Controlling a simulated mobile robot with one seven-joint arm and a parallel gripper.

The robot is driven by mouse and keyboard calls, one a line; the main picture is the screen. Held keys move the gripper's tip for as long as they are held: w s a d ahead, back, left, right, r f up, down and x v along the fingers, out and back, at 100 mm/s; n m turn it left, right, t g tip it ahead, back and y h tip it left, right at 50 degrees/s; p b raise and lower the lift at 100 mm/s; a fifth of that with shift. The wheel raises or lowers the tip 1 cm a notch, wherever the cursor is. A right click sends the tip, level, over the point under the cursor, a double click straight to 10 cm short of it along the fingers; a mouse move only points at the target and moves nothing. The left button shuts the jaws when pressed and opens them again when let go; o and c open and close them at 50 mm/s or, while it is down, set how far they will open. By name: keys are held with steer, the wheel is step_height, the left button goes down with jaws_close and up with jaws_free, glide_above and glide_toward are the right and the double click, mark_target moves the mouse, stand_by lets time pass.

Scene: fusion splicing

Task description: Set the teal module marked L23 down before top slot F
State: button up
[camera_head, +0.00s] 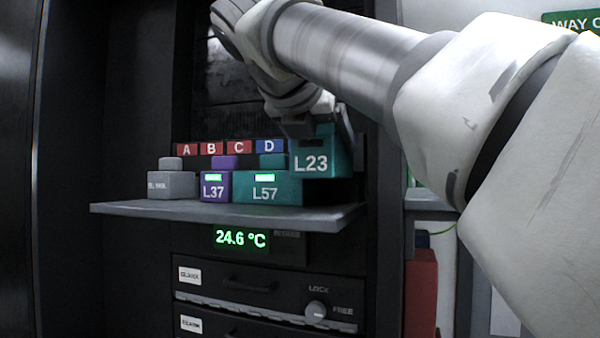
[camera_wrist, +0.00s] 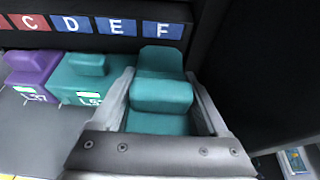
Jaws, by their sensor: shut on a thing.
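The teal module marked L23 (camera_head: 312,165) is held in my gripper (camera_head: 322,118), which is shut on its raised grip block. It appears to hang a little above the right end of the grey shelf (camera_head: 230,213), with a dark gap under it. In the wrist view the module (camera_wrist: 160,122) sits between the two fingers of my gripper (camera_wrist: 162,92), in front of the blue label F (camera_wrist: 162,31). The head view shows labels A to D; E and F are hidden there behind the module and my arm.
Teal module L57 (camera_head: 268,188) stands on the shelf just left of L23, under labels D and E in the wrist view. Purple module L37 (camera_head: 215,187) and a grey module (camera_head: 172,184) stand further left. A dark cabinet wall (camera_wrist: 255,75) rises close on the right.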

steer(key=shift+f, duration=1.25)
steer(key=shift+f+b, duration=0.15)
steer(key=shift+b, duration=0.15)
